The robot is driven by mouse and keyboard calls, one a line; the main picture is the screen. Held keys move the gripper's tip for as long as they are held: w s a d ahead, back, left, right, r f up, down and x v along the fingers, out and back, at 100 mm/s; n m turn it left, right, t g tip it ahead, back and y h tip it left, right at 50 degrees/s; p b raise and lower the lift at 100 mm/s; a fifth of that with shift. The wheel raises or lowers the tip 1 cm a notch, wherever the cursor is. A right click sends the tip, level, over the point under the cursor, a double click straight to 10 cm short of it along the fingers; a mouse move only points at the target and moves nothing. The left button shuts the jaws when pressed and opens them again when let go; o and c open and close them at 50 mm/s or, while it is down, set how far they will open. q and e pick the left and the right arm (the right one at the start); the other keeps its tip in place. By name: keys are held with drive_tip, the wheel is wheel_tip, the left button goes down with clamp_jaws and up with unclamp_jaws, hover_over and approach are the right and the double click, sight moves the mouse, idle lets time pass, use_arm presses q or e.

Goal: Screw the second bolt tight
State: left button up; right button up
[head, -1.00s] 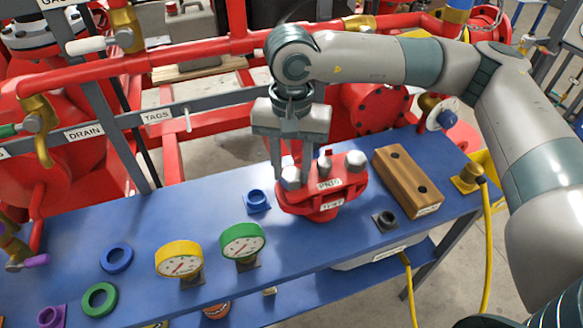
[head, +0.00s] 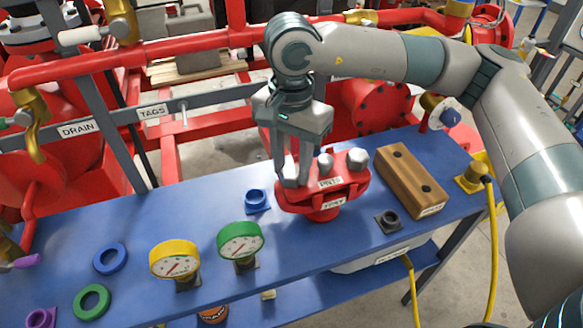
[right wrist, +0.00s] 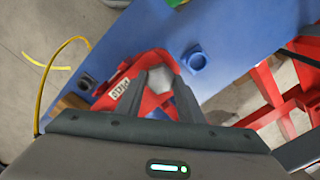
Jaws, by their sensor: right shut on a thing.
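A red flanged pump part (head: 322,205) with a white label stands on the blue bench. Grey hex bolt heads stand on its top: one at the right (head: 357,160), one in the middle (head: 326,162) and one at the left (head: 289,174). My right gripper (head: 292,172) points down and is shut on the left bolt, which sits on the flange. In the right wrist view the same bolt (right wrist: 160,79) shows between the two fingers, partly covered by them. How deep its thread sits is hidden. My left gripper is not in view.
A wooden block with two holes (head: 408,180) and a dark socket (head: 388,221) lie to the right. A blue socket (head: 256,199), a green gauge (head: 240,242) and a yellow gauge (head: 175,260) stand to the left. Red pipes and a grey rail run behind the blue bench (head: 205,205).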

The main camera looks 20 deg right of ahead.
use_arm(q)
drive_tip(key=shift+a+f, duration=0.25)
use_arm(e)
drive_tip(key=shift+m, duration=0.4)
drive_tip(key=o, duration=1.2)
drive_tip(key=shift+c, duration=0.2)
drive_tip(key=shift+r, duration=0.1)
drive_tip(key=shift+r, duration=0.55)
use_arm(q)
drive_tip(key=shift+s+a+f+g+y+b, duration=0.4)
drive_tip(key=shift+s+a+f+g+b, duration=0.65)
drive_tip(key=shift+b, duration=0.25)
use_arm(e)
wheel_tip(320, 180, up, 16)
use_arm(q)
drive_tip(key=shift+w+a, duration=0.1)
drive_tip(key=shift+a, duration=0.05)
